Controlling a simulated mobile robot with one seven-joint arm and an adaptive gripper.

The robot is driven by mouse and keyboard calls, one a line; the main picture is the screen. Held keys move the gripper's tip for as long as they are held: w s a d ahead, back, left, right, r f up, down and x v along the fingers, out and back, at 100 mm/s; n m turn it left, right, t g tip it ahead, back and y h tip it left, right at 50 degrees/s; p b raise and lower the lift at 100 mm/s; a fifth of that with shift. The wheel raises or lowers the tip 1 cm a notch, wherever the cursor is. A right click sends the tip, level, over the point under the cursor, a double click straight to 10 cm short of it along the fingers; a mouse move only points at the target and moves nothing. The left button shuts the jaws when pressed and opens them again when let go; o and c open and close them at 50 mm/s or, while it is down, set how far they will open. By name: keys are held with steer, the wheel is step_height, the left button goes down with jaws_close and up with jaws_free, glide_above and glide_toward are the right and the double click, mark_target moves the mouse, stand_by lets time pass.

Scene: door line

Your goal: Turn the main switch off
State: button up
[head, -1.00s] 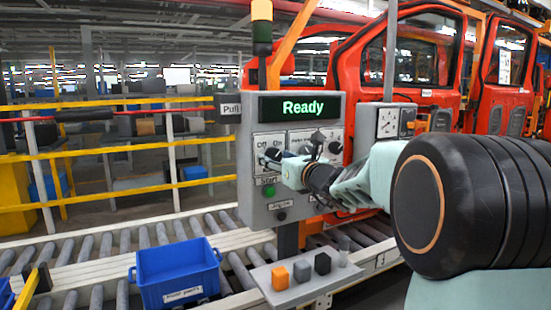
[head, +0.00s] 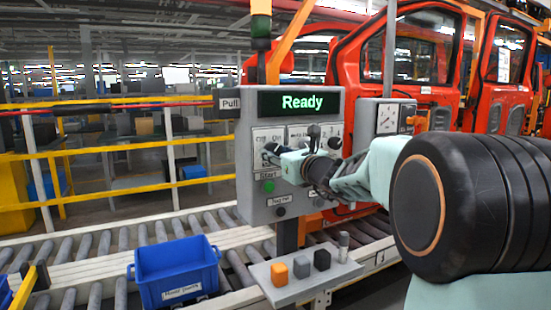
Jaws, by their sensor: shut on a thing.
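A grey control panel (head: 246,190) stands in the middle, with a green-lit "Ready" display (head: 301,102) along its top. The main switch (head: 270,150) is a dark knob at the panel's upper left, under an "Off"/"On" label. My gripper (head: 278,154) reaches in from the right and is shut on the switch knob. The fingers and arm hide much of the knob, so its exact angle cannot be told. A green Start button (head: 268,187) sits just below the gripper.
More dark knobs (head: 334,143) sit to the right on the panel, close to my wrist. A shelf (head: 328,286) below holds several small blocks. A blue bin (head: 176,272) rests on the roller conveyor. Red car doors (head: 375,85) stand behind.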

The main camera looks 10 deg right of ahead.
steer(key=n+b, duration=0.6)
steer(key=b, duration=0.1)
steer(key=n+b, duration=0.2)
steer(key=b, duration=0.2)
steer(key=shift+d+f+n, duration=0.1)
steer(key=shift+f+n, duration=0.2)
steer(key=shift+n, duration=0.1)
steer(key=n+b, duration=0.4)
steer(key=shift+r+b, duration=0.1)
steer(key=shift+b, duration=0.2)
steer(key=shift+r+n+b, duration=0.2)
steer(key=shift+n+b, duration=1.15)
steer(key=shift+n, duration=0.65)
steer(key=o, duration=1.2)
steer(key=shift+c, duration=0.2)
steer(key=shift+r, duration=0.1)
steer(key=shift+s, duration=0.1)
steer(key=v, duration=1.1)
steer(key=shift+s+d, duration=0.2)
steer(key=shift+s, duration=0.15)
